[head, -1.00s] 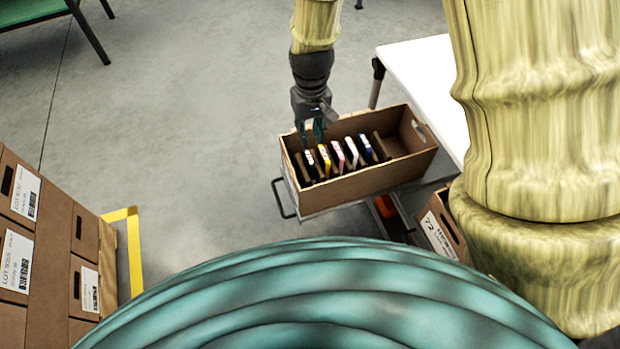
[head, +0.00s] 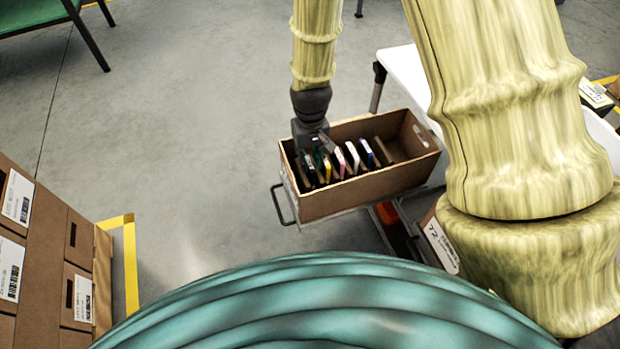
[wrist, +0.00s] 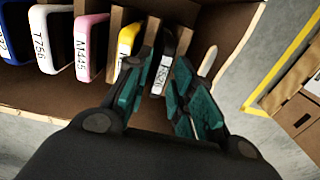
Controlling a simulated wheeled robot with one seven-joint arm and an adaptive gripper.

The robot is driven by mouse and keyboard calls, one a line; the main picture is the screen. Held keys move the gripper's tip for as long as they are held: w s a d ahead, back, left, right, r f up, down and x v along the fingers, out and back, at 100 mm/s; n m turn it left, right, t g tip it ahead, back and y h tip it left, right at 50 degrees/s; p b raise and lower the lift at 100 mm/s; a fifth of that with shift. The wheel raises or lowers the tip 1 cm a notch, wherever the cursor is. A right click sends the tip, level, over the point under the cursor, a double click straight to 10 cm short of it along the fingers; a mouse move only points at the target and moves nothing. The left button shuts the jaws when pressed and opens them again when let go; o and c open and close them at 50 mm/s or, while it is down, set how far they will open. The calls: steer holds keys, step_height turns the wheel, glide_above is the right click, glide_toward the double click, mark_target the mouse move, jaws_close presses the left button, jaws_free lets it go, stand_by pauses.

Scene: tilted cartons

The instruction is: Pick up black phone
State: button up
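The black phone (wrist: 162,75) stands on edge in the carton, with a white label facing the camera. In the wrist view it sits between the two teal fingers of my gripper (wrist: 166,68), which reach down on either side of it. The fingers stand apart, and firm contact with the phone does not show. In the head view my gripper (head: 312,152) is inside the left end of the brown carton (head: 375,192) and hides most of the black phone.
A yellow phone (wrist: 127,42), pink phone (wrist: 92,48), white phone (wrist: 48,42) and blue phone (wrist: 18,32) stand in a row to the left, with brown dividers. A white table (head: 400,75) is behind the carton. Stacked boxes (head: 55,235) stand at left.

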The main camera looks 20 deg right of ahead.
step_height(320, 180, down, 2)
steer(key=shift+f, duration=0.1)
steer(key=shift+c, duration=0.2)
jaws_close()
